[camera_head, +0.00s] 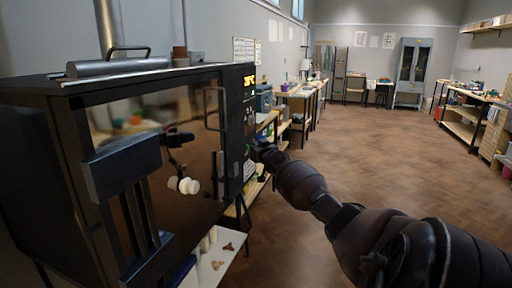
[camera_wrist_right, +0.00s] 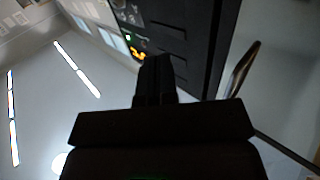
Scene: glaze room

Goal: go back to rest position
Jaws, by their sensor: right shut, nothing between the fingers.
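My right arm reaches in from the lower right of the head view. My right gripper (camera_head: 263,152) is at its far end, small and dark, near the front edge of a black kiln (camera_head: 25,160) and its control panel. In the right wrist view the gripper (camera_wrist_right: 155,75) is shut and empty, its dark fingers close together. The kiln's panel with a lit orange display (camera_wrist_right: 137,55) shows just past the fingers there. I cannot tell from these views how wide the gap between gripper and kiln is. My left gripper is not in view.
The kiln's glass door has a dark handle (camera_head: 214,108) and a bar-shaped fitting (camera_head: 120,165) at the left. A white shelf (camera_head: 225,250) with small pieces sits below. Workbenches (camera_head: 300,90) line the left wall. The brown floor (camera_head: 370,140) ahead and to the right is clear.

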